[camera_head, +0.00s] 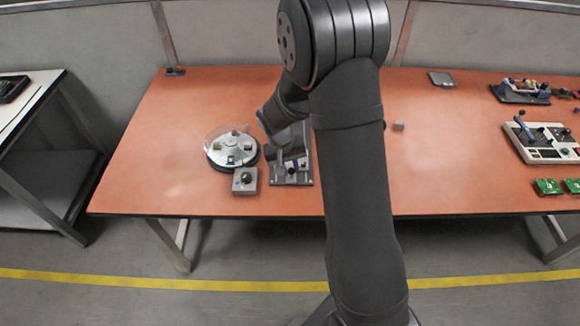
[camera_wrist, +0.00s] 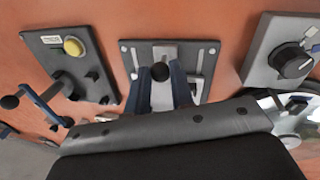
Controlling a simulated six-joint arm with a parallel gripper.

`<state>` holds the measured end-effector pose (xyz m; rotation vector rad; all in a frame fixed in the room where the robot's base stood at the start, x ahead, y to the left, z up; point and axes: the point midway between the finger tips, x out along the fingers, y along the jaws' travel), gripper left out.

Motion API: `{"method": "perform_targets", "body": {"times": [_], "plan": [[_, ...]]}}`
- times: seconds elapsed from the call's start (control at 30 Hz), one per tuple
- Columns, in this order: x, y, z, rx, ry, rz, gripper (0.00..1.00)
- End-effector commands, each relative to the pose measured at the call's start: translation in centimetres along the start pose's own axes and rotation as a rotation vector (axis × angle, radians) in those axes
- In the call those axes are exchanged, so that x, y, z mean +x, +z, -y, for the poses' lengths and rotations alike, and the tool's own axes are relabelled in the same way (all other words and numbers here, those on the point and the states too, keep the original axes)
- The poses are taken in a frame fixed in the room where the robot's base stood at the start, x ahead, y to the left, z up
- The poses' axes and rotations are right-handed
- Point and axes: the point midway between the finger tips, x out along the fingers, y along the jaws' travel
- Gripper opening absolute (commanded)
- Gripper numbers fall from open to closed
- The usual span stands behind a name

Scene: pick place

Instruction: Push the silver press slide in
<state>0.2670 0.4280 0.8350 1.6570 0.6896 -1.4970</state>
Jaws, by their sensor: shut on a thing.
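My palm hides the near end of the slide. In the head view the base plate (camera_head: 302,179) is on the orange table, right of the dial box, and my arm covers much of it.
A round turntable (camera_head: 218,160) with a clear guard and a dial box (camera_head: 239,188) stand close on the left in the head view. In the wrist view, a yellow-button panel (camera_wrist: 45,55) is left of the slide.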

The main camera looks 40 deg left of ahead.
Motion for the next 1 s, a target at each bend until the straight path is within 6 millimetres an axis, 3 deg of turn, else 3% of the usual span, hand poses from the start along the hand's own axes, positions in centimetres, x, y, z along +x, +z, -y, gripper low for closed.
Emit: {"method": "perform_targets", "body": {"times": [0.27,0.7,1.0], "plan": [[0.1,-2.1,-0.4,0.001,0.001,-0.002,0.0],[0.5,-11.8,-2.3,0.002,0.0,-0.004,0.0],[0.6,-15.5,-3.0,-0.001,0.001,-0.002,0.0]]}}
